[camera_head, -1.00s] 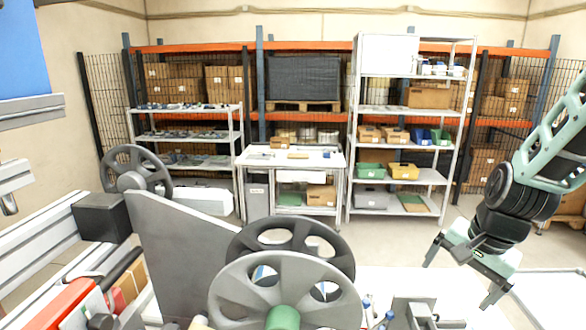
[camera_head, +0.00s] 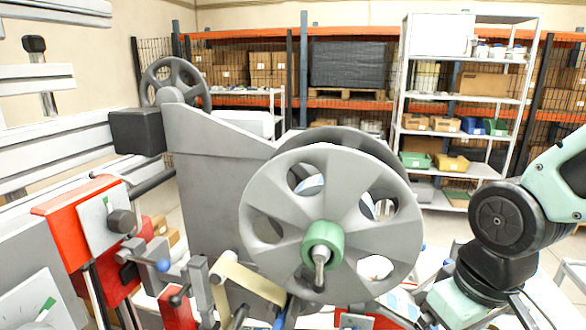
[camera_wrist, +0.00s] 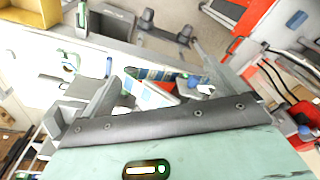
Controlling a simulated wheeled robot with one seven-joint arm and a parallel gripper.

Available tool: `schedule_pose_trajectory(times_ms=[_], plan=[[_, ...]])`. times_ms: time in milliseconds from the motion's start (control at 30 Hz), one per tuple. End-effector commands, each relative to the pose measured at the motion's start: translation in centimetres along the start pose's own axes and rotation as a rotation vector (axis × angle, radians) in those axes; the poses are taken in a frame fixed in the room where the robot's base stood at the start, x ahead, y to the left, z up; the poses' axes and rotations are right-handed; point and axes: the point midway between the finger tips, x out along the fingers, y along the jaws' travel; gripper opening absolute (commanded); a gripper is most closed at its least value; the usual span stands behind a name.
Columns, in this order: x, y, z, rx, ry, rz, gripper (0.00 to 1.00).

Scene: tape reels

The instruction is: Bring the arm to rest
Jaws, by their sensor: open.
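My gripper (camera_wrist: 162,82) shows in the wrist view with its two grey fingers apart and nothing visible between them. Small blue, white and red items on a pale surface lie beyond it. In the head view my arm comes in from the right edge, bent at a black joint. My gripper's pale green body is low at the right, and its fingertips are cut off or hidden there. It is to the right of the large grey reel (camera_head: 265,215), which sits on a green hub (camera_head: 322,244). It appears apart from the reel.
A grey machine panel (camera_head: 215,190) stands left of the large reel, with a darker reel behind it and a small reel (camera_head: 157,78) farther back. Red machine parts (camera_head: 80,215) are at left. White shelving (camera_head: 450,135) stands behind. Some floor shows at the right.

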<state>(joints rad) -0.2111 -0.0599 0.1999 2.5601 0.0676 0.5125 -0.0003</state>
Motion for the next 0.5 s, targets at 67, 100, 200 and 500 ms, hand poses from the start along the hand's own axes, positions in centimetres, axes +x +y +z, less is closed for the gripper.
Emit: schedule_pose_trajectory(times_ms=[67,100,200,500], plan=[[4.0,-1.7,1.1,-0.054,-0.015,-0.01,0.97],[5.1,-2.4,1.6,-0.079,-0.024,-0.013,0.97],[7.8,-4.3,2.9,-0.142,-0.045,-0.022,0.97],[13.2,-8.1,6.2,-0.284,-0.095,-0.035,0.97]])
